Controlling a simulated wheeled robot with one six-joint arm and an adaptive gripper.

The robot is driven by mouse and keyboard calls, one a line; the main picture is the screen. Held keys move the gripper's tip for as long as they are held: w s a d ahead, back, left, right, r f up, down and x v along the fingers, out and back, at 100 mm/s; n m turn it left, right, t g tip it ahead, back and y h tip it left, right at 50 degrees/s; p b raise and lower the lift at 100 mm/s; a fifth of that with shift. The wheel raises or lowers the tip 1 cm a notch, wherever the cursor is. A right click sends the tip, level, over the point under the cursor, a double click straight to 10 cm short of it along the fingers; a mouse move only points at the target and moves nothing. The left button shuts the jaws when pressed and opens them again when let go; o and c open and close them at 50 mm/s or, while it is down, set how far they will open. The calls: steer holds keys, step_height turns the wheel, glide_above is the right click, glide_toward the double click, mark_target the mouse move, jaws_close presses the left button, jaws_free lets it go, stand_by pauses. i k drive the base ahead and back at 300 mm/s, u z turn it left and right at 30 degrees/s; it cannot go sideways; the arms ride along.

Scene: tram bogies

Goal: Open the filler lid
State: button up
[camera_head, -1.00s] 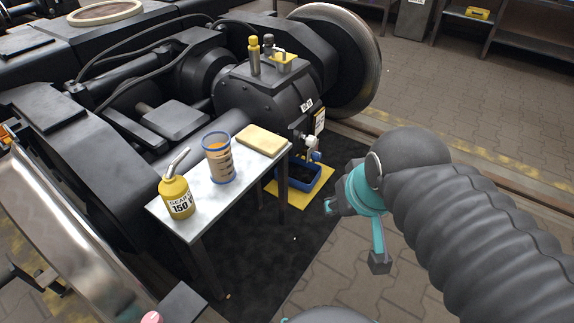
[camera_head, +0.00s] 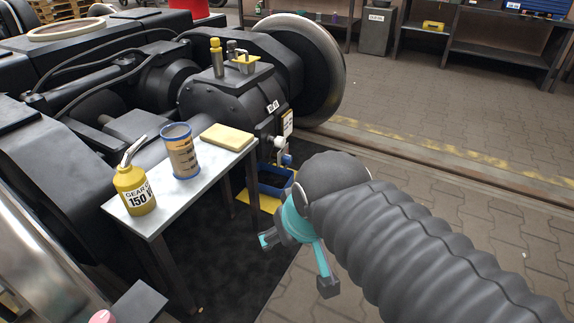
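The dark gearbox (camera_head: 228,98) stands at the back centre, beside the wheel. On its top are a yellow-capped post (camera_head: 216,56), a small dark grey fitting (camera_head: 231,50) and a yellow plate-like lid with a raised handle (camera_head: 245,64). The lid looks flat and closed; I cannot tell for certain that it is the filler lid. My gripper (camera_head: 296,263), teal and dark grey, is in front and to the right of the gearbox, lower in the picture and well apart from it. Its fingers look spread, with nothing between them.
A blue tray (camera_head: 272,184) lies on the floor under the gearbox. Paved floor on the right is clear, crossed by a rail (camera_head: 440,168).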

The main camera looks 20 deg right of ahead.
mark_target(246, 54)
steer(key=z, duration=0.8)
steer(key=i, duration=1.4)
steer(key=u, duration=0.2)
